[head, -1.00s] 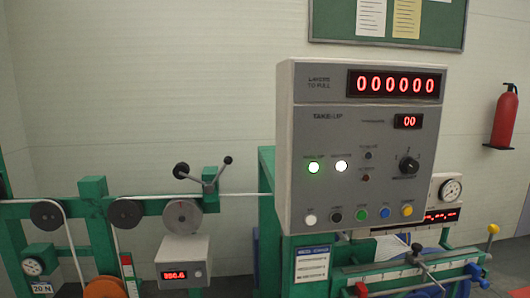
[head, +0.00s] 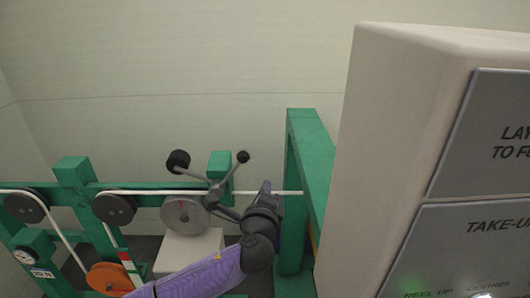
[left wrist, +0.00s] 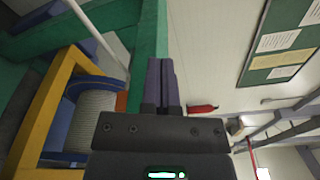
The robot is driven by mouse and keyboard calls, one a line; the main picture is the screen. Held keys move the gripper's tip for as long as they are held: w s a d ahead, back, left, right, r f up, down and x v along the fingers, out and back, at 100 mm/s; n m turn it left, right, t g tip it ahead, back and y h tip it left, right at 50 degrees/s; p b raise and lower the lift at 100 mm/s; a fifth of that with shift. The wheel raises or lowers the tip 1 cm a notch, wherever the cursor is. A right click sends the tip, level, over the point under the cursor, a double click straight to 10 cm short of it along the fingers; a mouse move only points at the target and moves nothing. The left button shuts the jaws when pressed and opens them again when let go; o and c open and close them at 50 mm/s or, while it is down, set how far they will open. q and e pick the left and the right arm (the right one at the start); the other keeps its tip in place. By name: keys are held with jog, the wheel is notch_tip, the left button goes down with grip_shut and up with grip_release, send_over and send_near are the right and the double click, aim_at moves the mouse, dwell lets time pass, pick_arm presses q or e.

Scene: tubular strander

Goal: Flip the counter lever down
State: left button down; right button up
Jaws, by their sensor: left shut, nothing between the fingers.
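The counter lever (head: 200,172) sits on the green rail above the grey counter wheel (head: 184,215). It has a thick dark knob (head: 178,160) raised at upper left and a small dark ball (head: 242,157) raised at upper right. My left gripper (head: 265,188) is shut and empty, with its fingers pointing up, just right of the lever and near the pale wire. Whether it touches the lever's lower part cannot be told. In the left wrist view its shut fingers (left wrist: 161,82) stand beside a green beam, and the lever is not seen. My right gripper is not in view.
A big grey control box (head: 405,130) fills the right side, close to me. A green post (head: 295,190) stands between it and my left gripper. Dark pulleys (head: 115,208) and an orange wheel (head: 110,278) are at left. The wall area above the rail is clear.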

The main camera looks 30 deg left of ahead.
aim_at(229, 174)
pick_arm(q)
jog(key=r+b+x, duration=0.1)
jog(key=b+x, duration=0.2)
jog(key=x, duration=0.7)
jog(key=s+a+p, duration=0.2)
jog(key=shift+s+a+r, duration=0.3)
jog(key=shift+s, duration=0.1)
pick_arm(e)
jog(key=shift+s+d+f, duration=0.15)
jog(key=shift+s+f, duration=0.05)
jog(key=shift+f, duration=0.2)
